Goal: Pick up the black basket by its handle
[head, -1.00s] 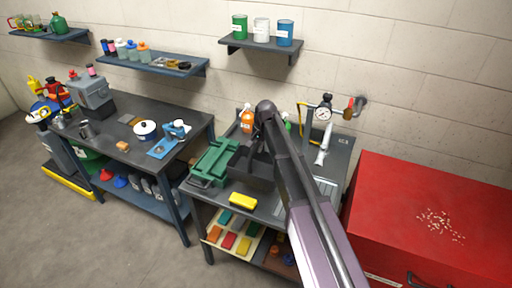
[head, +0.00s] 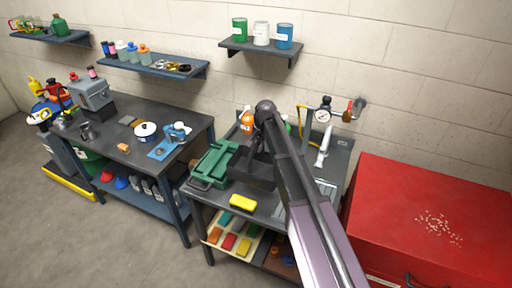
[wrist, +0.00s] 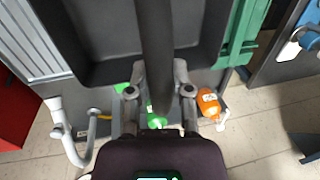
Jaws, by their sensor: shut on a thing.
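The black basket (head: 254,176) is at the middle workbench, right of the green toolbox, partly hidden by my arm. In the wrist view the basket (wrist: 98,45) fills the upper middle, and its dark handle (wrist: 155,45) runs down between my fingers. My gripper (wrist: 159,98) is shut on the handle. In the head view my gripper (head: 262,150) is mostly hidden behind my arm. I cannot tell whether the basket's bottom touches the bench.
The green toolbox (head: 213,163) sits close on the left, and a yellow block (head: 242,202) lies in front. An orange bottle (head: 247,122) and a pressure gauge (head: 323,116) stand behind. A red cabinet (head: 430,220) is at right. The floor at left front is clear.

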